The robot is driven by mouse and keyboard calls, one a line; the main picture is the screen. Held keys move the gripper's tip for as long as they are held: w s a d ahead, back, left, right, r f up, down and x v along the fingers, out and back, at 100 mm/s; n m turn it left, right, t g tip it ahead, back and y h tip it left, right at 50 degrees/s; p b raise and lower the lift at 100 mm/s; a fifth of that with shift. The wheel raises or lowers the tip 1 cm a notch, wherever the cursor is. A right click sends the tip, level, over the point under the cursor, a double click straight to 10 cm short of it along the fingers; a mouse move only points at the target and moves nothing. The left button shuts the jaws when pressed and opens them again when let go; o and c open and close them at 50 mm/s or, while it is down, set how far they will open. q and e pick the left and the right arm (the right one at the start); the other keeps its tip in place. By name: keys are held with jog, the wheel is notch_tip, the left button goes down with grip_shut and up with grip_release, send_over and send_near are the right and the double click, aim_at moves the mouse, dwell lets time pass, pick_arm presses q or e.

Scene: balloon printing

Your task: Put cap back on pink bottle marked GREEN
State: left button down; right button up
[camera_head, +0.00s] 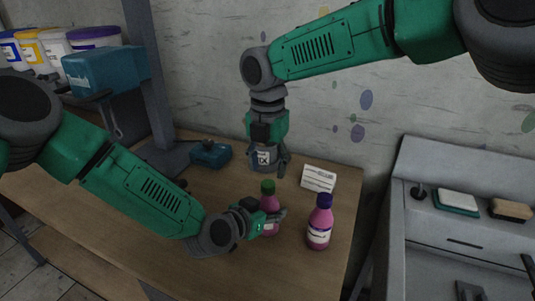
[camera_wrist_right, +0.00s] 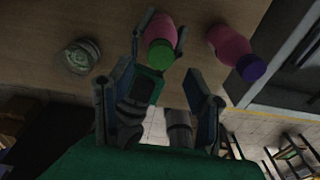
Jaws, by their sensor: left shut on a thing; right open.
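A pink bottle (camera_head: 269,203) with a green cap (camera_head: 267,186) stands on the wooden table. The green cap (camera_wrist_right: 160,54) sits on top of the bottle (camera_wrist_right: 159,27) in the right wrist view; whether it is seated fully I cannot tell. My left gripper (camera_head: 268,222) is shut around the bottle's body, low over the table, and hides part of its label. My right gripper (camera_head: 268,160) points down behind the bottle in the head view. Its fingers are open and empty in the right wrist view (camera_wrist_right: 163,88), with the green cap beyond them, between their directions.
A pink bottle with a purple cap (camera_head: 319,224) stands to the right. A glass jar (camera_head: 262,157) is by my right gripper. A white card (camera_head: 318,178) and a blue box (camera_head: 210,154) are at the back. A grey sink unit (camera_head: 440,230) stands right of the table (camera_head: 290,268).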

aim_at(268, 183)
notch_tip(268, 183, down, 5)
jog(key=shift+r, duration=0.1)
dwell(0.3)
grip_shut()
